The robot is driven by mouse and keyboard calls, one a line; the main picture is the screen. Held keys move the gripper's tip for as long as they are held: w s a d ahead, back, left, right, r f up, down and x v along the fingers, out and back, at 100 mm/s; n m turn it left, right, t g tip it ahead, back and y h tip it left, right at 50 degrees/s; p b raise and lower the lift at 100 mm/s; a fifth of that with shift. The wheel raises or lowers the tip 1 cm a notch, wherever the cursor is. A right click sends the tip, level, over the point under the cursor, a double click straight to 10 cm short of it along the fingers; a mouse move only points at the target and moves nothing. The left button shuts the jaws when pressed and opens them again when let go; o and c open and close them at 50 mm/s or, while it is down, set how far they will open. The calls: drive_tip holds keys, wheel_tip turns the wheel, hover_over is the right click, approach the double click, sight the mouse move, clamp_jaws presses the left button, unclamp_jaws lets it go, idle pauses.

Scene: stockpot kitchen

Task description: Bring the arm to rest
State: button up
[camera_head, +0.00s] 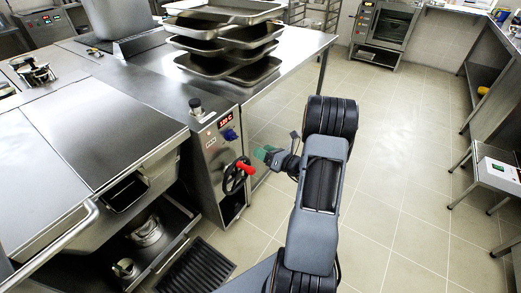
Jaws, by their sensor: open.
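My arm rises from the bottom middle of the head view and bends at a large dark joint. My gripper (266,154) is at its end, left of that joint, with greenish fingertips. It is open, and I see nothing held in it. The fingertips appear close to the black handwheel (234,178) with a red knob (246,167) on the front of the steel cooker. I cannot tell whether they touch it. The far side of my gripper is partly hidden by the arm.
A control panel with a red display (225,122) sits above the handwheel. Stacked trays (228,52) and a stockpot (118,15) stand on the steel counter. A floor grate (196,268) lies in front. Tiled floor (405,160) is clear to the right, before a small table (497,176).

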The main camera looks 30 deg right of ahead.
idle(0.5)
drive_tip(key=s+a+f+n+g+y, duration=0.3)
drive_tip(key=s+a+n+g, duration=0.2)
drive_tip(key=a+n+g, duration=0.3)
drive_tip(key=s+a+r+n+g+h+p, duration=0.2)
drive_tip(key=s+a+r+n+g+p, duration=0.45)
drive_tip(key=n, duration=0.85)
drive_tip(key=s+a+r+n+t+h+p, duration=0.1)
drive_tip(key=s+r+n+h+p, duration=0.2)
drive_tip(key=r+n, duration=0.4)
drive_tip(key=s+a+r+n+h+p, duration=0.2)
drive_tip(key=r+n+h, duration=0.3)
drive_tip(key=r, duration=0.9)
drive_tip(key=shift+s+a+r+n+t+h+p, duration=0.35)
drive_tip(key=shift+s+n+p, duration=0.3)
drive_tip(key=shift+n, duration=0.55)
drive_tip(key=shift+d, duration=0.1)
